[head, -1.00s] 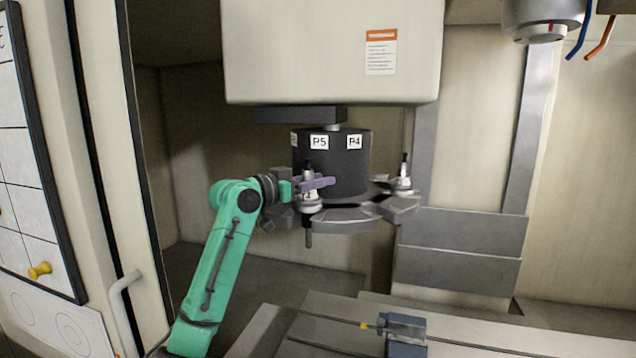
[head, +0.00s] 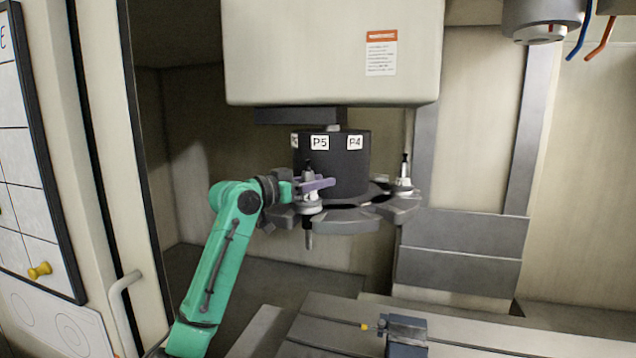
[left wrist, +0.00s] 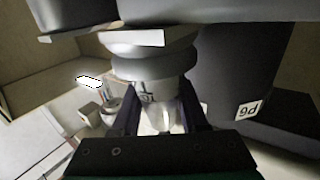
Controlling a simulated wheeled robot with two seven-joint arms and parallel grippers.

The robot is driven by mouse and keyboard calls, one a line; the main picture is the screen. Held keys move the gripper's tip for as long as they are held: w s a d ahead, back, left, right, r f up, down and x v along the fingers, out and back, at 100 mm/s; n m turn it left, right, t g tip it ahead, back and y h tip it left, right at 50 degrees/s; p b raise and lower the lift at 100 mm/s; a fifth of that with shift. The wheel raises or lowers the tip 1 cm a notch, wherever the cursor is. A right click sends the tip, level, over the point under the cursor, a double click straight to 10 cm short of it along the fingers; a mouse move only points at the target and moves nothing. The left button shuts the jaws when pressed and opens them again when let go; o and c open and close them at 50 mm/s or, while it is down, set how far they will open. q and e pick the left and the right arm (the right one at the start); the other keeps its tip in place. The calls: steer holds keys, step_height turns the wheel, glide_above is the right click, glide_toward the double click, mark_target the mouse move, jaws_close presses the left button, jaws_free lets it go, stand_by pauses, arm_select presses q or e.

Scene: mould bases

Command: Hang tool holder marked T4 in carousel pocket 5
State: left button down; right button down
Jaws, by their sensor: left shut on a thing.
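My left gripper (head: 322,184) is shut on a pale metal tool holder (head: 310,206) at the front of the carousel (head: 345,225), below the label P5 (head: 320,142). The holder is upright, its dark stem on top and its tool pointing down. The gripper's fingers cross its front, so I cannot tell whether it is seated in the pocket. My right gripper is not in view.
Another holder (head: 404,178) hangs at the carousel's right, near label P4 (head: 355,143). The white housing (head: 320,60) is above. A vise (head: 405,330) stands on the slotted table (head: 470,335) below. The door frame and handle (head: 122,300) are at left.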

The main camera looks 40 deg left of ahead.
arm_select(q)
steer(key=shift+f+b, duration=0.15)
steer(key=shift+b, duration=0.15)
stand_by(0.5)
steer(key=c, duration=0.7)
jaws_free()
steer(key=o, duration=0.3)
steer(key=shift+s+d, duration=0.1)
steer(key=shift+s, duration=0.1)
steer(key=shift+o, duration=0.2)
steer(key=shift+f, duration=0.25)
steer(key=shift+s+f+b, duration=0.1)
steer(key=shift+b, duration=0.25)
steer(key=b+v, duration=0.7)
steer(key=v, duration=0.4)
steer(key=shift+s+r+b, duration=0.3)
steer(key=shift+s+b, duration=0.05)
steer(key=shift+b, duration=0.05)
